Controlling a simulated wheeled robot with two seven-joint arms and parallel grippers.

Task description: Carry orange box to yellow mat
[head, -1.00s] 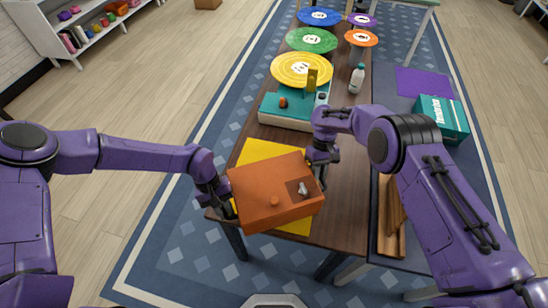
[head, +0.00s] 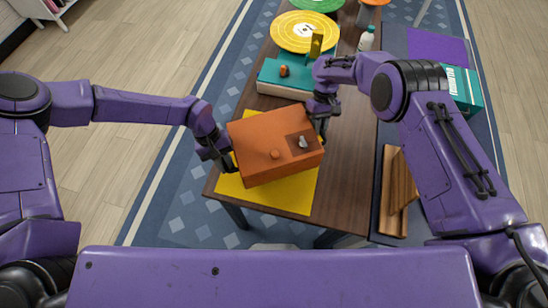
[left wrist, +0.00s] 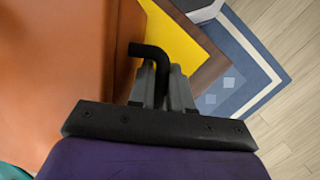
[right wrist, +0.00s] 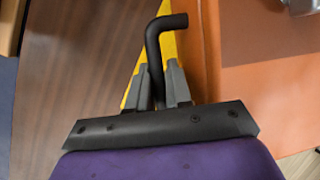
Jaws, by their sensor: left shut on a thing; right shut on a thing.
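The orange box (head: 262,165) is between my two grippers over the yellow mat (head: 290,197). Mat shows in front of the box and at its back left corner. I cannot tell whether a gap remains beneath the box. My left gripper (left wrist: 160,85) is shut on a black bent handle at the box's left side; it also shows in the head view (head: 222,158). My right gripper (right wrist: 160,85) is shut on a matching handle at the right side, also in the head view (head: 322,112). A knob and a small grey item are on top of the box.
The wooden table (head: 345,165) is bare to the right of the box. A teal and white device (head: 285,78) stands behind it, with a yellow disc (head: 290,30) and a white bottle (head: 366,40) beyond. A wooden piece (head: 398,195) lies further right.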

